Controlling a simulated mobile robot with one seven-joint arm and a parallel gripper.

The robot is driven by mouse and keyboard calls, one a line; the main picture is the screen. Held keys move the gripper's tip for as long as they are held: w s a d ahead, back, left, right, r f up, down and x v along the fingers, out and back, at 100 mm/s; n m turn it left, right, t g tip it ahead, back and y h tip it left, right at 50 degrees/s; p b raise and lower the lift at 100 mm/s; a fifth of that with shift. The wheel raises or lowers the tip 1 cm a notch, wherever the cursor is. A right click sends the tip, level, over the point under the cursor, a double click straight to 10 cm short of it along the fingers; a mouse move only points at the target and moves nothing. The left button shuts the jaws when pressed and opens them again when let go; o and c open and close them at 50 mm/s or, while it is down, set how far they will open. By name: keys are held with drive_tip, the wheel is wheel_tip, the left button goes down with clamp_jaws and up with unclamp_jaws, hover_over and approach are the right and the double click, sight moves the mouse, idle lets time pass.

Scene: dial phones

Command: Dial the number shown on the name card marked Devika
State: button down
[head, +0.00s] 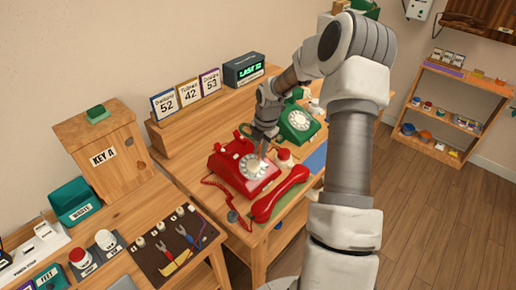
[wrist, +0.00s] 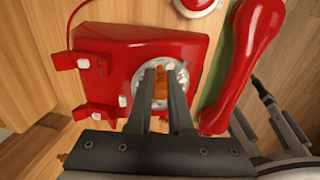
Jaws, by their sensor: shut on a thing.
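Three name cards stand in a row on a wooden block at the back of the desk. The rightmost card (head: 210,82) reads 53, and its small name looks like Devika. The other cards read 52 (head: 163,104) and 42 (head: 187,93). The red dial phone (head: 225,166) sits on the desk, its pale round dial (head: 250,167) facing up. Its red handset (head: 279,194) lies off the cradle. My gripper (head: 263,152) is over the dial, shut on a small orange-brown piece (wrist: 160,84). The fingers hide part of the dial; whether the piece touches it I cannot tell.
A green dial phone (head: 297,123) stands behind the red one. A black display (head: 243,69) with green text stands at the back. A red-topped item (head: 283,155) sits close beside the red phone. A tool board (head: 165,247) lies at the front left.

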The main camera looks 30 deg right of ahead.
drive_tip(key=shift+s+d, duration=0.1)
drive_tip(key=shift+s, duration=0.05)
drive_tip(key=shift+s+d+f, duration=0.15)
drive_tip(key=shift+s+f, duration=0.1)
drive_tip(key=shift+s, duration=0.25)
idle(0.3)
drive_tip(key=shift+s+f, duration=0.1)
drive_tip(key=shift+s, duration=0.05)
drive_tip(key=shift+s+d+r+p, duration=0.1)
drive_tip(key=shift+s+r+p, duration=0.05)
drive_tip(key=shift+r+p, duration=0.35)
drive_tip(key=shift+s+d+r+p, duration=0.1)
drive_tip(key=shift+s+r+p, duration=0.05)
drive_tip(key=shift+r+p, duration=0.3)
drive_tip(key=shift+f, duration=0.15)
drive_tip(key=shift+w+a+r+p, duration=0.15)
drive_tip(key=shift+w+a+r, duration=0.25)
drive_tip(key=shift+a, duration=0.4)
drive_tip(key=shift+w+a+r+p, duration=0.15)
drive_tip(key=shift+w+a+r, duration=0.25)
drive_tip(key=shift+a, duration=0.4)
drive_tip(key=shift+w+a+r+p, duration=0.15)
drive_tip(key=shift+w+a+r, duration=0.25)
drive_tip(key=shift+a, duration=0.4)
